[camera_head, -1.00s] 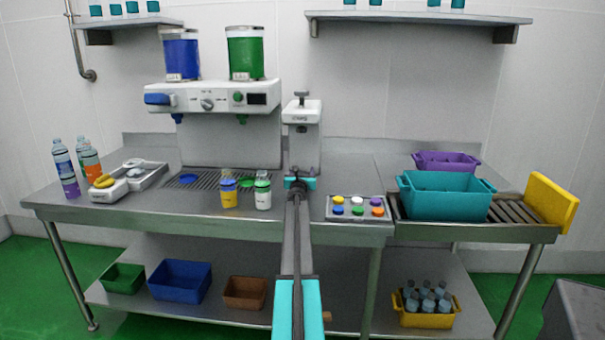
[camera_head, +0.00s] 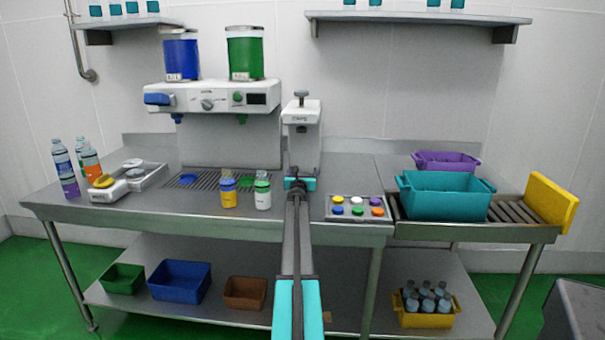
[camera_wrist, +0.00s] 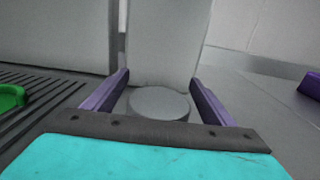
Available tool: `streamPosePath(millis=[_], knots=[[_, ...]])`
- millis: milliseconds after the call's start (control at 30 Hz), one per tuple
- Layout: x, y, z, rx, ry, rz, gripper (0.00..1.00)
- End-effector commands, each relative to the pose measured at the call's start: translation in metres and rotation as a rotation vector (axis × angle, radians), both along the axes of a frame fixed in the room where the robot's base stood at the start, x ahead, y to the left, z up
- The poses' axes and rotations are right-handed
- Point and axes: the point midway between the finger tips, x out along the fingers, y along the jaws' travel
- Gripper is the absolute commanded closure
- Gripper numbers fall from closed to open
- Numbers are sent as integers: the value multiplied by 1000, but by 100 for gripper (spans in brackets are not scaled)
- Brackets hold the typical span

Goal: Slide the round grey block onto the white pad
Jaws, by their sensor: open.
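The round grey block (camera_wrist: 158,103) is a low, flat-topped disc in the wrist view. It stands between the two purple fingers of my gripper (camera_wrist: 160,78). The fingers are spread, one on each side of it, and I cannot tell whether either touches it. In the head view my gripper (camera_head: 299,184) is at the foot of the white press (camera_head: 302,125), and my arm hides the block there. I cannot make out a white pad for certain in either view.
The press's pale column (camera_wrist: 166,40) rises right behind the block. A slotted drip grate (camera_head: 206,177) lies to the left, with a yellow bottle (camera_head: 228,194) and a white bottle (camera_head: 263,196) near it. A tray of coloured caps (camera_head: 356,208) is to the right.

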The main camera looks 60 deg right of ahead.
Motion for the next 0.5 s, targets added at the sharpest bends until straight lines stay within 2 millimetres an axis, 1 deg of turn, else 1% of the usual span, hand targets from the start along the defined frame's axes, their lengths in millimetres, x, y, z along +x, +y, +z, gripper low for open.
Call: streamPosePath(millis=[267, 500], knots=[[-6, 15, 0, 0, 0, 0, 22], [-15, 35, 0, 0, -1, 0, 22]])
